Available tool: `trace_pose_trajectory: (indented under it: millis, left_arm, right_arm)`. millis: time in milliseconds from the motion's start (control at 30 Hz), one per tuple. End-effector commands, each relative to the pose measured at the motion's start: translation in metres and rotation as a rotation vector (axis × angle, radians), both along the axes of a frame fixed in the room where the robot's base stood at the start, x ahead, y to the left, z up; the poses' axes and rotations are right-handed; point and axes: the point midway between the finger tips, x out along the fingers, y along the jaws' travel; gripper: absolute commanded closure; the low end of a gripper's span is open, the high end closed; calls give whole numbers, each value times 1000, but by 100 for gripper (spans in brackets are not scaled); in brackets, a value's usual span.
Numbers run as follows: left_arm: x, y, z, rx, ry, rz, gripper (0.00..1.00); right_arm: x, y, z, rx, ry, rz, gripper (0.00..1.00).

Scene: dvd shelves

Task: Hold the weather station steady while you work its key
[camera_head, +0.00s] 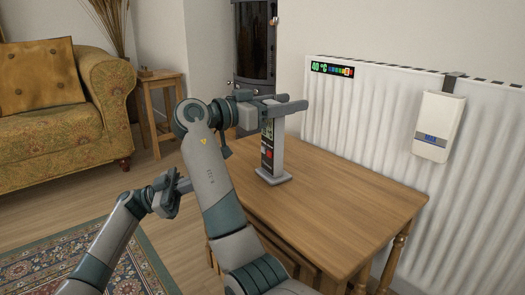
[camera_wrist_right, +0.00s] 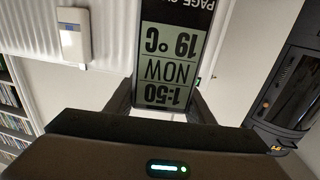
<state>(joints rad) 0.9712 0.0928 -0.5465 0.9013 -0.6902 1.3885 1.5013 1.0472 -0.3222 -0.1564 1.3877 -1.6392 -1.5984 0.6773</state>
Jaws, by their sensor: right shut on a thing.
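The wooden table (camera_head: 340,205) is bare around the station. A white radiator (camera_head: 375,120) behind it carries a coloured thermometer strip (camera_head: 332,69) and a hanging white device (camera_head: 438,125). A sofa (camera_head: 55,120), a stool (camera_head: 160,85) and a dark stove (camera_head: 254,45) stand farther off.

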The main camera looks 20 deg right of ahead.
Motion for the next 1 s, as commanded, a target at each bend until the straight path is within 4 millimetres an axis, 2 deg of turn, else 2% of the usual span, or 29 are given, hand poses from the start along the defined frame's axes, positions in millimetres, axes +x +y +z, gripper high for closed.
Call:
trace_pose_trajectory:
  millis: [67, 100, 167, 200, 500, 667, 867, 1000]
  left_arm:
    - [0, 0, 0, 0, 0, 0, 100]
    - [0, 0, 0, 0, 0, 0, 100]
    - [0, 0, 0, 0, 0, 0, 100]
    - [0, 0, 0, 0, 0, 0, 100]
    - [0, 0, 0, 0, 0, 0, 100]
    - [0, 0, 0, -1, 0, 0, 100]
    - [0, 0, 0, -1, 0, 0, 100]
    - [0, 0, 0, 0, 0, 0, 100]
  right_arm:
    - [0, 0, 0, 0, 0, 0, 86]
    - [0, 0, 0, 0, 0, 0, 47]
    - [0, 0, 0, 0, 0, 0, 33]
    - [0, 0, 0, 0, 0, 0, 30]
    - [0, 0, 0, 0, 0, 0, 30]
    - [-2, 8, 0, 1, 1, 1, 30]
    - [-8, 30, 0, 0, 0, 3, 30]
    - [-15, 53, 0, 0, 1, 3, 30]
